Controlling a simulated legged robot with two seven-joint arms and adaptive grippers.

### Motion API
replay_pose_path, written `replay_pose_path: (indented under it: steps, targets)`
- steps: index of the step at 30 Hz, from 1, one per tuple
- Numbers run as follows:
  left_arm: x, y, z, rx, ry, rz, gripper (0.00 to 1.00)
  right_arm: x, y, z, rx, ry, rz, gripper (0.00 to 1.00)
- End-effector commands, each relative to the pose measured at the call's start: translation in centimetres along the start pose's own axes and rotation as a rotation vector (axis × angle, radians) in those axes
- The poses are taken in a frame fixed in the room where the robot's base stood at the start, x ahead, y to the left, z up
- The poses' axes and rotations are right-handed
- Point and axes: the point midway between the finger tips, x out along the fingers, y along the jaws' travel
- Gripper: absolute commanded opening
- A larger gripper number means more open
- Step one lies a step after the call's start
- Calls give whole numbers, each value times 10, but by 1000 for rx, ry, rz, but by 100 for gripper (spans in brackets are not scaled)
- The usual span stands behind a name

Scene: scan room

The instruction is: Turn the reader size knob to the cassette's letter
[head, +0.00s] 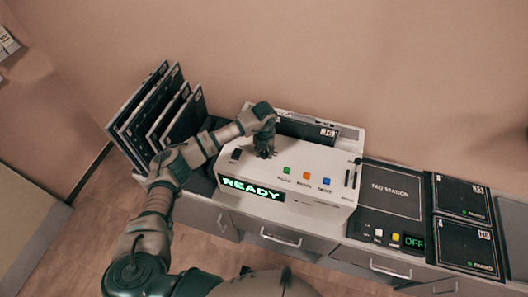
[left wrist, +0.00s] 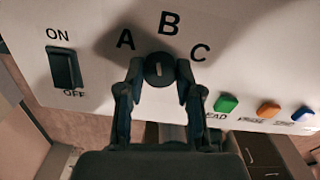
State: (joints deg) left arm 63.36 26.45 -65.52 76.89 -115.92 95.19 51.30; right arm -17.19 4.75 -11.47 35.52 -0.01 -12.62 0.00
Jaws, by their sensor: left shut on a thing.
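The white reader (head: 318,183) stands on the counter with a green READY display (head: 252,189). In the left wrist view its round dark size knob (left wrist: 159,70) sits below the printed letters A, B and C. A short pale mark on the knob stands nearly upright, roughly toward the B (left wrist: 170,23). My left gripper (head: 265,150) is shut on the knob, with a finger on each side. A dark cassette (head: 300,128) stands in the slot at the reader's back; its small label is too small to read surely. My right gripper is not in view.
An ON/OFF switch (left wrist: 64,68) is left of the knob; green (left wrist: 227,103), orange and blue buttons are to its right. Dark panels (head: 152,112) stand in a rack at left. A tag station (head: 388,192) and flat cassettes (head: 462,197) lie at right.

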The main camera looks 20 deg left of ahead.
Motion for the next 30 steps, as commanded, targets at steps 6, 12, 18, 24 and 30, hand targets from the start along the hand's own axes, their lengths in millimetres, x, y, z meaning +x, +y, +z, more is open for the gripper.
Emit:
replay_pose_path:
  steps: [6, 12, 18, 24, 30]
  targets:
    - [-6, 0, 5, -209, -15, -6, 0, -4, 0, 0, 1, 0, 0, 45]
    - [-6, 0, 4, -399, -15, -7, 0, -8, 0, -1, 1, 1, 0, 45]
    - [-6, 0, 5, -589, -14, -8, 0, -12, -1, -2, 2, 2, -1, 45]
    - [-6, 0, 5, -765, -14, -10, 0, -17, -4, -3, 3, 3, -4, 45]
    - [-7, 0, 4, -907, -12, -12, 0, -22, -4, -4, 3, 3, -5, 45]
